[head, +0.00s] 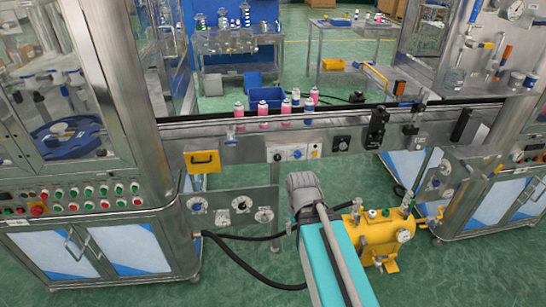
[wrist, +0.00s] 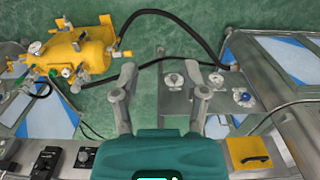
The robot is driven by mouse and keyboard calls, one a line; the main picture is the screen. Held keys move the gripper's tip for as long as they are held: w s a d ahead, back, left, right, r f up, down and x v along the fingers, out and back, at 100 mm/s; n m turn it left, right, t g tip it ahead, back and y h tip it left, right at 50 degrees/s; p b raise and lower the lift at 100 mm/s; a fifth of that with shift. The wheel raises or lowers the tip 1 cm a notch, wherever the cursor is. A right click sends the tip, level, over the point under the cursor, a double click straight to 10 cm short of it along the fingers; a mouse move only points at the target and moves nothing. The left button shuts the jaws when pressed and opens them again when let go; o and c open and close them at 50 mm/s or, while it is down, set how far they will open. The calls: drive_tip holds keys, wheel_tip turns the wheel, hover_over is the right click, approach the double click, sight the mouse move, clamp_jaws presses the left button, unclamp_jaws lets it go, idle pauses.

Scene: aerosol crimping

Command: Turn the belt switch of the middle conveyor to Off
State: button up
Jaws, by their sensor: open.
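The middle conveyor (head: 225,134) crosses the head view between two machine cabinets. In the head view my arm hides the fingers.
A lower panel with round valve knobs (head: 241,204) hangs below the conveyor. A yellow tank (head: 377,236) with fittings stands right of my arm. A yellow box (head: 202,161) juts from the conveyor front. Black hoses run over the floor. Pink and white cans (head: 263,108) stand on the belt.

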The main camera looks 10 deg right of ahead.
drive_tip(key=shift+w+d, duration=0.1)
drive_tip(key=shift+d, duration=0.2)
drive_tip(key=o, duration=0.4)
drive_tip(key=shift+w+d+f, duration=0.1)
drive_tip(key=shift+w+f, duration=0.05)
drive_tip(key=shift+f, duration=0.05)
drive_tip(key=w+d+f+m+t+h+b, duration=0.1)
drive_tip(key=w+d+f+t+b, duration=0.1)
drive_tip(key=w+f+t+b, duration=0.5)
drive_tip(key=w+d+f+m+t+h+b, duration=0.1)
drive_tip(key=w+d+b, duration=0.1)
drive_tip(key=w+b, duration=0.6)
drive_tip(key=w+a+n+t+y+b, duration=0.1)
drive_tip(key=w+a+t+b, duration=0.2)
drive_tip(key=w+t+b, duration=0.7)
drive_tip(key=w+b, duration=0.1)
drive_tip(key=w, duration=0.4)
drive_tip(key=shift+w+a+r+n+y, duration=0.15)
drive_tip(key=shift+w+r+n+y, duration=0.15)
drive_tip(key=shift+w+r+n, duration=0.1)
drive_tip(key=shift+w, duration=0.1)
